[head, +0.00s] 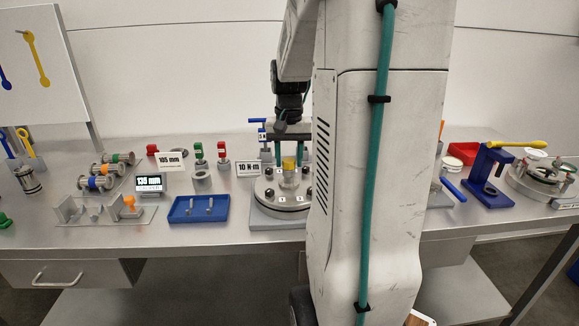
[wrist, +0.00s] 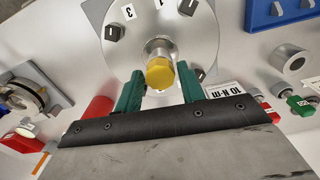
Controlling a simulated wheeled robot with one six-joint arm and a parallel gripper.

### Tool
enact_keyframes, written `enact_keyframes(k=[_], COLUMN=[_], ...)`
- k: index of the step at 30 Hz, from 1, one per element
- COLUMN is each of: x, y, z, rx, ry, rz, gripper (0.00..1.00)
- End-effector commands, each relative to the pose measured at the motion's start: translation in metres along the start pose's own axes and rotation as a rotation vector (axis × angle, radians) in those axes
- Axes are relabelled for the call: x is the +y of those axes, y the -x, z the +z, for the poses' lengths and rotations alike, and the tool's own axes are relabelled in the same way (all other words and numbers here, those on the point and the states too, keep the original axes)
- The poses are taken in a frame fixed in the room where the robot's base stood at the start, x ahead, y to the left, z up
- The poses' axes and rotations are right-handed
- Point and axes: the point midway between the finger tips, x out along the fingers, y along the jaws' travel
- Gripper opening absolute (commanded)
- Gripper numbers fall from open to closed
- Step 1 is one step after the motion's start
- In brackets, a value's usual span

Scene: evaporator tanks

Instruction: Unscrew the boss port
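The boss port has a yellow hexagonal head (wrist: 160,73) on a silver neck, rising from the middle of a round bolted steel cover (wrist: 118,62). In the head view the yellow head (head: 289,164) stands upright on the cover (head: 270,197) on the bench. My gripper (wrist: 160,70) has two green fingers, spread apart, with the yellow head showing between their tips. Narrow gaps seem to show on both sides, and I see no grip. The exact height of the tips relative to the head is hard to tell. In the head view my arm partly hides the cover's right side.
Dark bolts ring the cover. A blue T-handled tool (head: 263,139) stands behind it, and a "10 N·m" sign (head: 249,169) is at its left. A blue tray (head: 198,209) lies left. A blue press-like stand (head: 488,175) is at right.

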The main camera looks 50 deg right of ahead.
Motion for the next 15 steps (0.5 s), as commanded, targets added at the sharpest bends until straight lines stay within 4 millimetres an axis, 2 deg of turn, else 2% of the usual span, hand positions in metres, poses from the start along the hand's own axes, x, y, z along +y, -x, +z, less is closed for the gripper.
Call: enact_keyframes(k=[4, 10, 15], x=[0.0000, -0.0001, -0.0002], y=[0.0000, 0.0000, 0.0000], z=[0.0000, 0.0000, 0.0000], rx=[0.000, 0.000, 0.000], ry=[-0.082, -0.351, -0.474], rz=[0.000, 0.000, 0.000], gripper=[0.39, 0.39, 0.39])
